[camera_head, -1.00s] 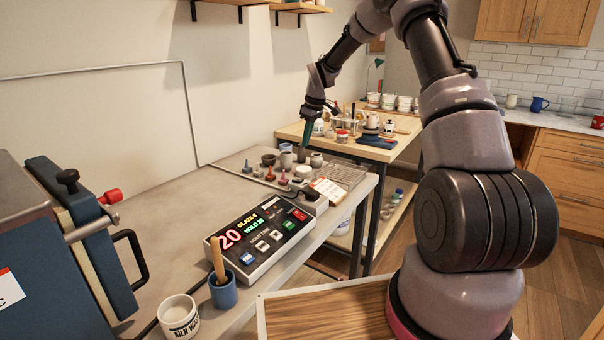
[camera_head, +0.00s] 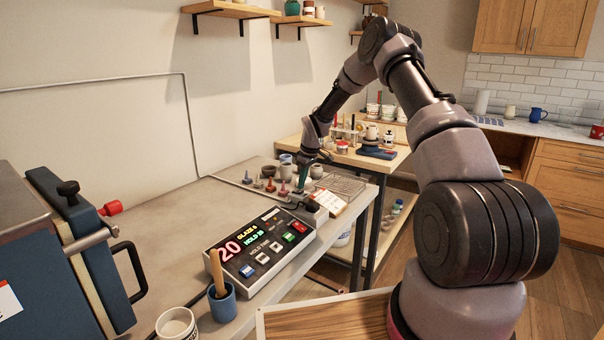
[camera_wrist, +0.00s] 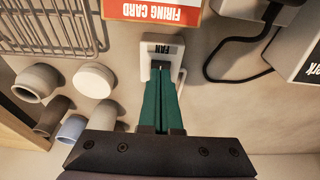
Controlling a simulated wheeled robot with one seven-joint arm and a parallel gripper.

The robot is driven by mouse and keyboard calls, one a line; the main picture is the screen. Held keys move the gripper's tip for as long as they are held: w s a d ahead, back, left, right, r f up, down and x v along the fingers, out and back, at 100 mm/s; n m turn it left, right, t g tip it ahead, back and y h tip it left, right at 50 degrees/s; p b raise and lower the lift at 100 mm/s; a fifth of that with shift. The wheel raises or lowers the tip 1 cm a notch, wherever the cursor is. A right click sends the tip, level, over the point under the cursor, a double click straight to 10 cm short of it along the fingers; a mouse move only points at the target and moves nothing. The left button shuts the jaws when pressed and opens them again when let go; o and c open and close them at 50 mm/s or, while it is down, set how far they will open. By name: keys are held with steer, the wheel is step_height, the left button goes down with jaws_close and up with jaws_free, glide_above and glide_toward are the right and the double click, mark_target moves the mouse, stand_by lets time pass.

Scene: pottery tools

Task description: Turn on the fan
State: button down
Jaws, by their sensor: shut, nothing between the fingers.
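The white fan switch box (camera_wrist: 172,50), labelled FAN, stands on the grey bench in the wrist view. My gripper (camera_wrist: 159,72) is shut with its teal fingers together and empty. Its fingertips are over the near part of the switch box, at or very close to the rocker. They hide part of it, and I cannot tell whether they touch or which way the switch is set. In the head view my gripper (camera_head: 300,188) is low at the bench's far end, and the switch is hard to make out there.
A firing card (camera_head: 328,203) and a wire rack (camera_wrist: 50,25) lie just beyond the switch. Several small pots (camera_wrist: 72,128) and a white round lid (camera_wrist: 94,80) stand left of my fingers. A cable (camera_wrist: 215,75) runs on the right. The kiln controller (camera_head: 262,250) is nearer.

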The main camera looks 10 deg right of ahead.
steer(key=shift+f, duration=0.4)
